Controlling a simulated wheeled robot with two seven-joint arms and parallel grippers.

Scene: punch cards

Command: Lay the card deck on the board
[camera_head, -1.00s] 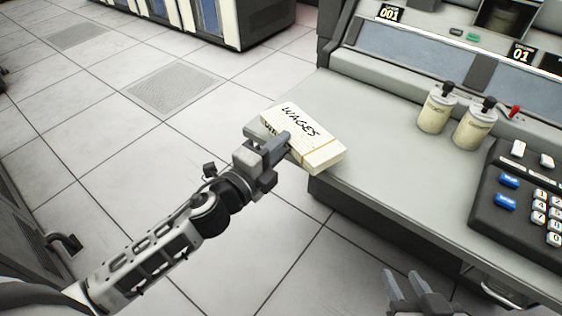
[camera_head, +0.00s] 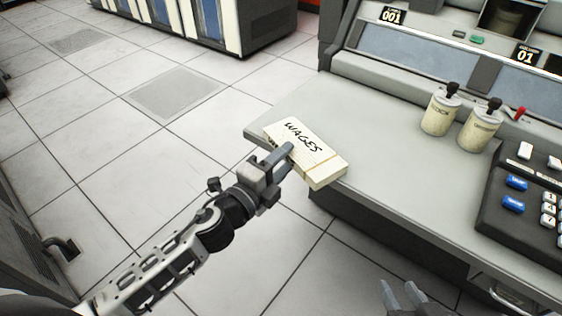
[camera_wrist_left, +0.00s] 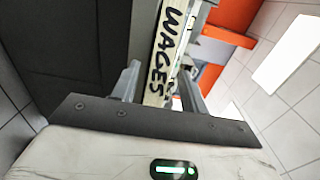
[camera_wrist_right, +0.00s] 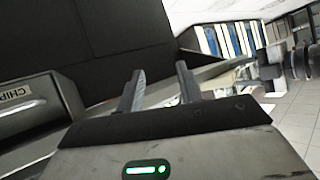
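The cream card deck (camera_head: 318,158), marked WAGES and with a band around it, is at the left end of the grey console desk, over its front edge. I cannot tell whether it touches the desk. My left gripper (camera_head: 283,156) is shut on the deck's near side. In the left wrist view the deck (camera_wrist_left: 164,50) stands between the two fingers (camera_wrist_left: 160,88). My right gripper (camera_head: 402,292) is open and empty, low in front of the desk; its fingers (camera_wrist_right: 158,85) are apart in the right wrist view. I cannot make out a separate board.
The grey desk top (camera_head: 385,135) is bare in its middle. Two cream canisters (camera_head: 440,112) stand at the back right. A dark keypad (camera_head: 530,205) with blue and white keys is at the right. Tiled floor lies left of the desk.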

